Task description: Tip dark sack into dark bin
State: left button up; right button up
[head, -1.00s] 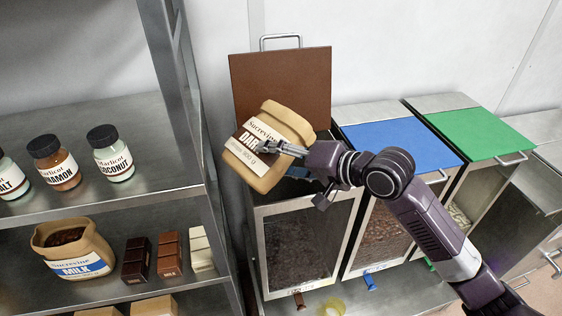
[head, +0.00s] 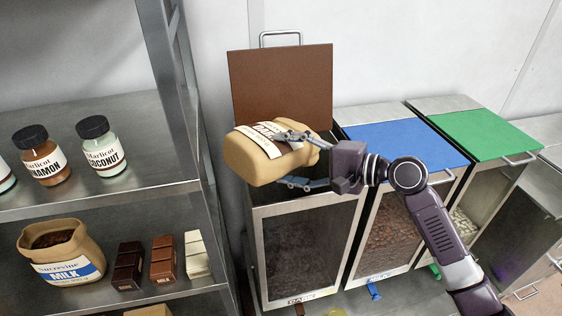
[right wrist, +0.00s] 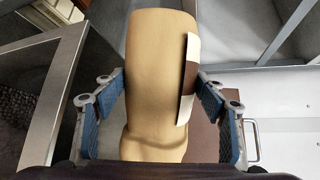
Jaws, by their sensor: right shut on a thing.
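The dark sack (head: 250,157) is a tan paper bag with a white and brown label. It lies tilted nearly on its side above the dark bin, its mouth toward the right. My right gripper (head: 290,160) is shut on it; in the right wrist view the blue finger pads (right wrist: 160,110) press both sides of the sack (right wrist: 158,70). The dark bin (head: 300,240) has a clear front with dark contents, and its brown lid (head: 285,85) stands open behind the sack. The bin's opening is mostly hidden by the sack and gripper. My left gripper is not in view.
Bins with a blue lid (head: 405,145) and a green lid (head: 485,134) stand shut to the right. At left a metal shelf (head: 120,208) holds jars, an open milk sack (head: 62,252) and chocolate bars; its post is near the held sack.

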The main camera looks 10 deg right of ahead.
aim_at(295, 146)
jog(key=shift+w+d+r+m, duration=0.15)
jog(key=shift+d+r+m, duration=0.15)
jog(key=shift+r+m, duration=0.15)
jog(key=shift+w+d+r+m+y+p, duration=0.35)
jog(key=shift+d+r+m+y, duration=0.1)
jog(key=shift+d+r+m, duration=0.15)
jog(key=shift+w+d+r+m+y+p, duration=0.2)
jog(key=shift+d+r+m+y+p, duration=0.2)
jog(key=shift+m, duration=0.25)
jog(key=shift+c, duration=0.2)
jog(key=shift+f, duration=0.1)
dwell(2.2)
